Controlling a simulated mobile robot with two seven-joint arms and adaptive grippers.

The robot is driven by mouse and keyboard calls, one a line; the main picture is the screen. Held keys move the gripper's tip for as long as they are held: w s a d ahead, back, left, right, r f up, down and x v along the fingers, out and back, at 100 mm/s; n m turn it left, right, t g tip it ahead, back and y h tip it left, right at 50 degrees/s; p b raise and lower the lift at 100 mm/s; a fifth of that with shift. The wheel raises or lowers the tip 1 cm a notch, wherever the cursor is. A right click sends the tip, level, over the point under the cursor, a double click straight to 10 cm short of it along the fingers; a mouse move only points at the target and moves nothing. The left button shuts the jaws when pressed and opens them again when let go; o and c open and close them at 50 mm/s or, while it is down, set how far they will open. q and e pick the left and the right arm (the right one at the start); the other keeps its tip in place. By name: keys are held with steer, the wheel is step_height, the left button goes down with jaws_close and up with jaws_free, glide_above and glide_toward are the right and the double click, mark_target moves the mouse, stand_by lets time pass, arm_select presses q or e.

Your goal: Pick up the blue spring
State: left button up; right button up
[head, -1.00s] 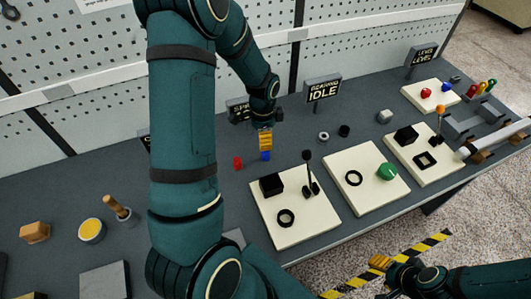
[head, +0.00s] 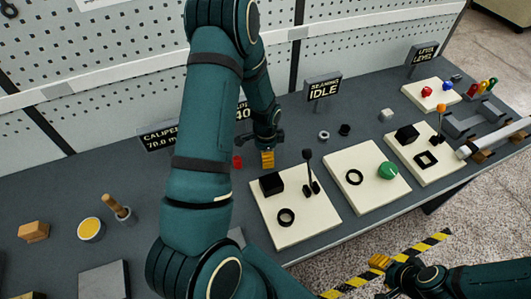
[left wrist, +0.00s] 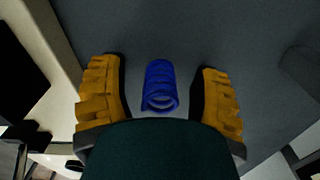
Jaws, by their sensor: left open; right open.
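The blue spring (left wrist: 160,86) is a short ribbed coil on the grey bench. In the left wrist view it lies between the two yellow fingers of my left gripper (left wrist: 160,98), with a gap on each side. The left gripper is open and low over the bench in the head view (head: 267,160), where it hides the blue spring. My right gripper (head: 379,262) is open and empty at the lower right, off the bench's front edge.
A red piece (head: 237,162) stands just left of the left gripper. A cream board (head: 310,222) with a black block, a ring and a lever is close on its right. A grey ring (head: 323,135) and a black piece (head: 345,129) sit further back.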

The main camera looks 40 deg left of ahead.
arm_select(q)
steer(key=shift+c, duration=0.2)
jaws_close()
step_height(320, 180, up, 10)
steer(key=shift+r+p, duration=0.1)
steer(key=shift+p, duration=0.2)
